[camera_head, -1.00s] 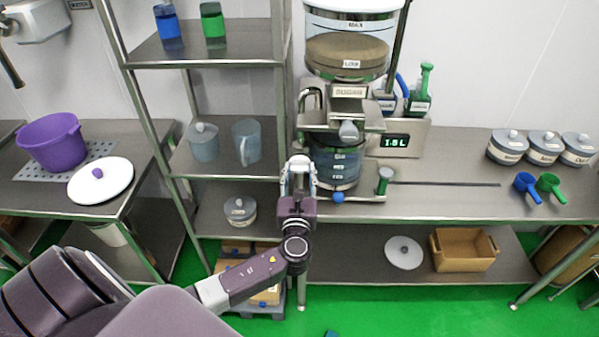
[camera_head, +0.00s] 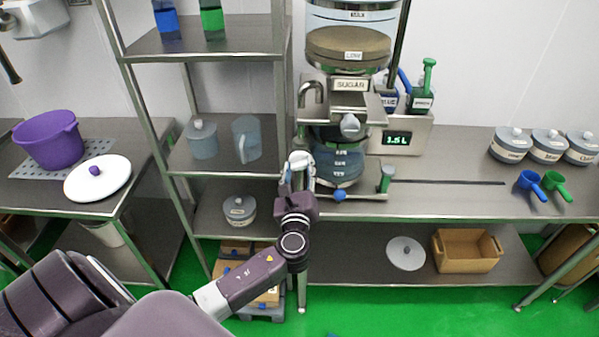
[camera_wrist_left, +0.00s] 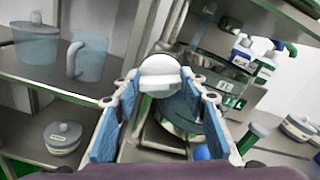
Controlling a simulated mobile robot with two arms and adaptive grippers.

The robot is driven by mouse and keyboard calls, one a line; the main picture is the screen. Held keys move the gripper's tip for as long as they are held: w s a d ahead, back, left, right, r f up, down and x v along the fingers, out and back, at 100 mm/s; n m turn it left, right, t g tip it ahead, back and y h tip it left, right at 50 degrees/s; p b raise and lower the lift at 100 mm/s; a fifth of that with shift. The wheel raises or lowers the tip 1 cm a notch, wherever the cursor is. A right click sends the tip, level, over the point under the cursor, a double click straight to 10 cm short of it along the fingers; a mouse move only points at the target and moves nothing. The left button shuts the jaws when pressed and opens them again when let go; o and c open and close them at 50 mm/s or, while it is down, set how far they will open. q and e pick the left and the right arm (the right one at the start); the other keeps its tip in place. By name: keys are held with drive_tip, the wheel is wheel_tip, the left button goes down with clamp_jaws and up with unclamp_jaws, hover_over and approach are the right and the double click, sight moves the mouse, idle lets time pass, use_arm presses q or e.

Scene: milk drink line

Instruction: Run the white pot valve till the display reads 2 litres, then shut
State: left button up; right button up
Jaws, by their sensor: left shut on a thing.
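My left gripper (camera_head: 300,168) is at the front left of the machine under the sugar hopper. It is shut on the white pot valve (camera_wrist_left: 160,75), a white knob with a flat bar, seen between the blue finger pads in the left wrist view. There the bar lies about level. The display (camera_head: 397,138) glows green and appears to read 1.6 L; it also shows in the left wrist view (camera_wrist_left: 231,101), too small to read. My right gripper is in neither view.
A sugar hopper (camera_head: 348,85) with a grey knob (camera_head: 350,126) stands above a glass vessel (camera_head: 345,162) on the steel bench. A shelf with a jug (camera_head: 246,139) is close on the left. Canisters (camera_head: 511,144) and scoops (camera_head: 528,181) stand at right.

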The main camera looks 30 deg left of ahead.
use_arm(q)
drive_tip(key=shift+n+b, duration=0.3)
drive_tip(key=shift+n, duration=0.3)
drive_tip(key=shift+r, duration=0.1)
drive_tip(key=o, duration=1.2)
drive_tip(key=shift+c, duration=0.2)
drive_tip(key=v, duration=1.2)
drive_tip(key=shift+w, duration=0.1)
